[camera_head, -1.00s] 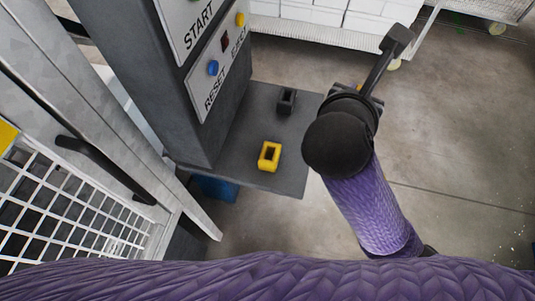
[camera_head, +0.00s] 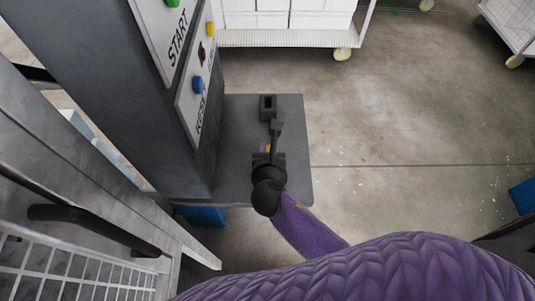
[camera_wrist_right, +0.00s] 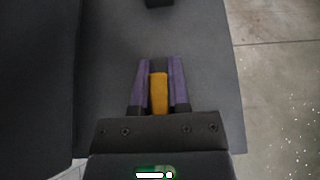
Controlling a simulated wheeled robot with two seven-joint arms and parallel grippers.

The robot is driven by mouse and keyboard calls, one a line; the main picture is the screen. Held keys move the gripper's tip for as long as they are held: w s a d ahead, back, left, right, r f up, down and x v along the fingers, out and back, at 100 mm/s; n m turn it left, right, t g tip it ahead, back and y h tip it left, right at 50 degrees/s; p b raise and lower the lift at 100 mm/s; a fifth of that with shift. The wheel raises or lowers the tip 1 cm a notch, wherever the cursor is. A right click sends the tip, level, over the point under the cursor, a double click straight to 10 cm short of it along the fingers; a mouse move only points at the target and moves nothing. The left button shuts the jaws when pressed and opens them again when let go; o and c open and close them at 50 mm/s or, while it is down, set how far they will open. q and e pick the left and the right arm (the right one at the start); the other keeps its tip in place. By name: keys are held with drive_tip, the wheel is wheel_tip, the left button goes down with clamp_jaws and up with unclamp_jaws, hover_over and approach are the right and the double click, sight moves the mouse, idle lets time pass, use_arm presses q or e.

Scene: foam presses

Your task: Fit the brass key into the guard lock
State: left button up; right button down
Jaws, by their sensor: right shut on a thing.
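My right gripper (camera_head: 266,150) is over the grey shelf, mostly hidden by its own wrist in the head view. In the right wrist view its two purple fingers (camera_wrist_right: 158,85) are shut on a yellow-orange piece, which I take to be the brass key (camera_wrist_right: 158,94). A black hollow block (camera_head: 268,106) stands on the shelf beyond the gripper; its edge shows at the top of the right wrist view (camera_wrist_right: 159,3). The yellow hollow block is not clearly visible now. I cannot tell which part is the guard lock. My left gripper is out of view.
The grey shelf (camera_head: 300,185) juts from a dark press column (camera_head: 150,110) with START and RESET panels. A mesh guard door with a black handle (camera_head: 95,222) is at the left. A white cart (camera_head: 290,38) stands behind. Open floor lies right of the shelf.

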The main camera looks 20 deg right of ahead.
drive_tip(key=shift+f, duration=0.3)
drive_tip(key=c, duration=0.6)
unclamp_jaws()
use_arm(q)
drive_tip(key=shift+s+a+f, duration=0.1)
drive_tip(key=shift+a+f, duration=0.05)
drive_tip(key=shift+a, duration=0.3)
use_arm(e)
drive_tip(key=shift+r+p, duration=0.3)
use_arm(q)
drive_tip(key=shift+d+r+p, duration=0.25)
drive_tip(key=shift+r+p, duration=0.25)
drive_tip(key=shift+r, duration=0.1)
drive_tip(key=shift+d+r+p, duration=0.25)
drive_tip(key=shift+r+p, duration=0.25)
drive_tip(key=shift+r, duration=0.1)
use_arm(e)
drive_tip(key=v, duration=0.7)
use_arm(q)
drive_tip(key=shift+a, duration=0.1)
use_arm(e)
drive_tip(key=shift+s, duration=0.2)
